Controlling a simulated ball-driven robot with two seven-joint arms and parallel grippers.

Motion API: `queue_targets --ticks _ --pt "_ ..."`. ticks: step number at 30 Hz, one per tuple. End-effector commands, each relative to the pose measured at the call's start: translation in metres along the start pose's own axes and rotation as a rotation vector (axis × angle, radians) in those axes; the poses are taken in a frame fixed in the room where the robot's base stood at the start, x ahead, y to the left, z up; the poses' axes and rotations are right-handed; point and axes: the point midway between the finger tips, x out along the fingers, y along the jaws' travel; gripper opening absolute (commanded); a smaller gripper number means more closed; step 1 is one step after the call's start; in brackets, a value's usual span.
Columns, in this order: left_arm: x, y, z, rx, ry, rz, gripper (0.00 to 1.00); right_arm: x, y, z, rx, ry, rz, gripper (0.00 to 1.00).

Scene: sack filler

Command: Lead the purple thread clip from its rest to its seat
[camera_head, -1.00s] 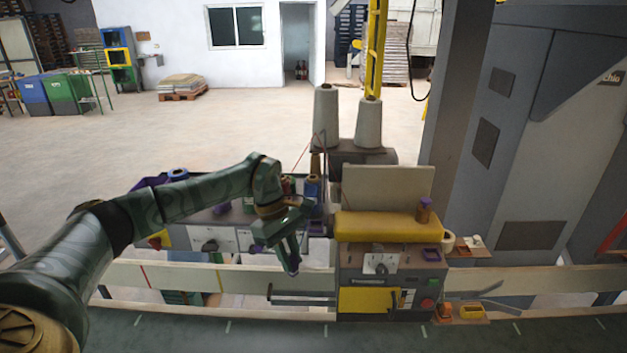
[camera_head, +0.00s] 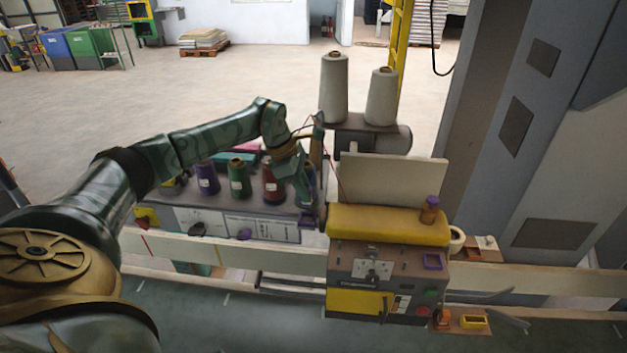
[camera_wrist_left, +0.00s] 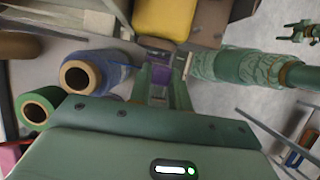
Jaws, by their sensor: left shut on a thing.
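My left gripper (camera_head: 303,188) is beside the left end of the yellow-topped machine, over the right end of the spool bench. In the left wrist view its jaws (camera_wrist_left: 163,78) are shut on a small purple piece, which looks like the purple thread clip (camera_wrist_left: 162,75).
Purple (camera_head: 207,178), green (camera_head: 239,180) and dark red (camera_head: 273,184) spools stand on the bench left of the gripper. Two pale cones (camera_head: 334,88) stand behind the machine (camera_head: 375,265). A red thread runs down near the gripper. A pale rail (camera_head: 190,245) crosses in front.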

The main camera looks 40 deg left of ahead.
Motion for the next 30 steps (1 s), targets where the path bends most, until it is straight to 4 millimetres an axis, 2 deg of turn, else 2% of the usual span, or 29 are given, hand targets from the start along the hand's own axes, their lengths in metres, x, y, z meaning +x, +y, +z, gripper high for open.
queue_targets --ticks 7,20,30 --pt "0.004 -0.008 0.007 0.002 0.000 -0.002 0.00 -0.001 -0.006 0.021 0.000 -0.031 -0.008 0.60" --pt "0.013 -0.033 0.031 0.004 0.000 -0.002 0.00 0.000 -0.004 0.012 0.000 -0.017 -0.005 0.60" --pt "0.026 -0.053 0.048 0.003 -0.001 -0.003 0.00 0.004 -0.004 0.013 -0.001 -0.017 -0.005 0.60"
